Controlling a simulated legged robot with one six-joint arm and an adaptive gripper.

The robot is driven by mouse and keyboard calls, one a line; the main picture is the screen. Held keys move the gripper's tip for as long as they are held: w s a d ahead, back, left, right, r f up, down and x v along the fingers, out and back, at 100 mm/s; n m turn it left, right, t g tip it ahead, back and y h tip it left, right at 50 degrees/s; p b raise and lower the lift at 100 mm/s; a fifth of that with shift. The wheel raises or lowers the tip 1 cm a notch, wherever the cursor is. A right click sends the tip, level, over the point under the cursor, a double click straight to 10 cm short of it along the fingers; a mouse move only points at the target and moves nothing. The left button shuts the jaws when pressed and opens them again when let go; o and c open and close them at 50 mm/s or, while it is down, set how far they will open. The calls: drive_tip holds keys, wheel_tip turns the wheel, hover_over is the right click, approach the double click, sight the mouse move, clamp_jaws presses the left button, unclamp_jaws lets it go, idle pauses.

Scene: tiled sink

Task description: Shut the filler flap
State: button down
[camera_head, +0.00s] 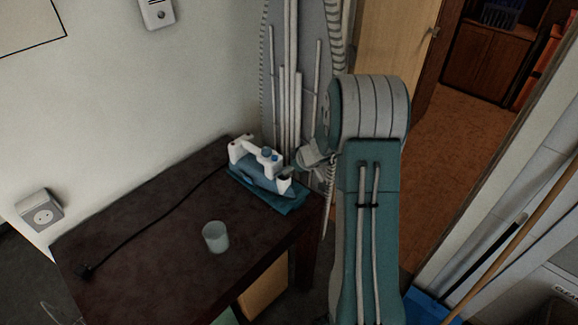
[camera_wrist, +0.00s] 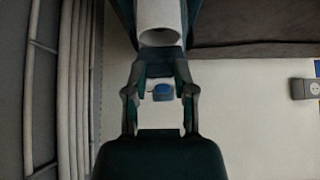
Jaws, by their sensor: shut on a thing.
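A blue and white iron (camera_head: 262,172) stands on a teal mat (camera_head: 290,203) at the far right end of the dark table. My gripper (camera_wrist: 160,64) is at the iron's right end, its two fingers closed in on a part there. In the head view my gripper (camera_head: 308,164) is partly hidden by my own arm. In the wrist view a white rounded part of the iron (camera_wrist: 160,18) lies just past the fingertips, and a blue knob (camera_wrist: 162,92) shows between the fingers. I cannot make out the filler flap or its angle clearly.
A pale cup (camera_head: 216,237) stands on the dark table (camera_head: 150,225), and a black cord (camera_head: 150,234) runs across it to a plug. A wall socket (camera_head: 40,210) is at the left. An upright ironing board (camera_head: 283,60) stands close behind my gripper.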

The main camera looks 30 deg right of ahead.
sight(289, 180)
drive_tip(key=shift+s+d+f+t+y, duration=0.15)
drive_tip(key=shift+s+f+t+y, duration=0.3)
drive_tip(key=shift+f+t, duration=0.45)
drive_tip(key=shift+s+d+f+t+y, duration=0.15)
drive_tip(key=shift+s+f+t+y, duration=0.35)
drive_tip(key=shift+t, duration=0.7)
drive_tip(key=shift+f+t+y, duration=0.45)
drive_tip(key=shift+f+t, duration=0.7)
drive_tip(key=shift+t, duration=0.65)
drive_tip(key=shift+c, duration=2.2)
unclamp_jaws()
drive_tip(key=shift+d, duration=0.1)
drive_tip(key=shift+s, duration=0.2)
drive_tip(key=v, duration=1.1)
drive_tip(key=shift+s+d, duration=0.25)
drive_tip(key=shift+d, duration=0.05)
